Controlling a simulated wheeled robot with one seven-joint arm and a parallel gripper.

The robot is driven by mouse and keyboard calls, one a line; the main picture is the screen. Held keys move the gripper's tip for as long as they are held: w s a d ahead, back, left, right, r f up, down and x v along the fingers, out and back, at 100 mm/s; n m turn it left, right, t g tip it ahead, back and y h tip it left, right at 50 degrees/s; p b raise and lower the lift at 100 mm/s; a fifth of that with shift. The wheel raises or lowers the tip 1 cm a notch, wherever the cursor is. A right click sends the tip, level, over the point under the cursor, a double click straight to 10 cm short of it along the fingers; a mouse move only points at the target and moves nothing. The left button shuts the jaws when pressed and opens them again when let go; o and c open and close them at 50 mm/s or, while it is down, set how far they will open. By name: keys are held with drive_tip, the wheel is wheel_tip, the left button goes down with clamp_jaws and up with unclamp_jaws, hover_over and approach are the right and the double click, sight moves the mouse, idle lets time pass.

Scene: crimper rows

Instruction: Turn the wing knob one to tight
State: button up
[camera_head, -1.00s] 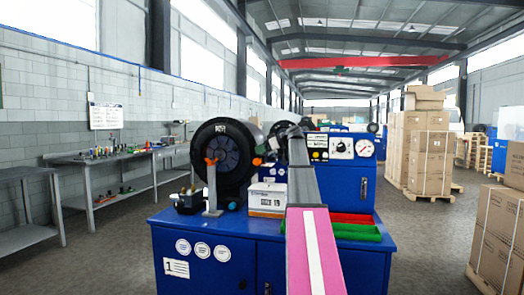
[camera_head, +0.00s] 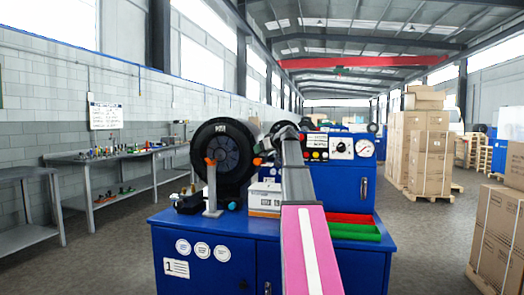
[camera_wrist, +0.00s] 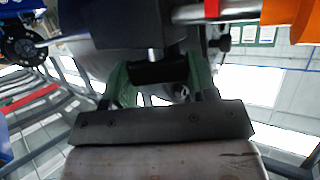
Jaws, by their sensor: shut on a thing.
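My gripper (camera_wrist: 158,88) shows in the wrist view with a green finger on each side. It is shut on a black block-like part (camera_wrist: 155,72), which looks like the wing knob, with a short metal stem above it. In the head view my arm reaches forward to the right side of the crimper's large black round head (camera_head: 224,150). The fingertips and the knob are hidden there behind my arm, so the knob's angle cannot be told. The crimper stands on a blue cabinet (camera_head: 214,277) marked 1.
Orange-tipped parts flank the round head. A white box (camera_head: 264,205) and a black item (camera_head: 190,203) sit on the cabinet top. Red and green trays (camera_head: 355,232) lie right of my arm. A blue panel with gauges (camera_head: 341,148) stands behind. Stacked cartons (camera_head: 417,150) are further right.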

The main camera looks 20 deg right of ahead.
drive_tip(key=o, duration=0.9)
drive_tip(key=v, duration=1.1)
drive_tip(key=shift+a, duration=0.1)
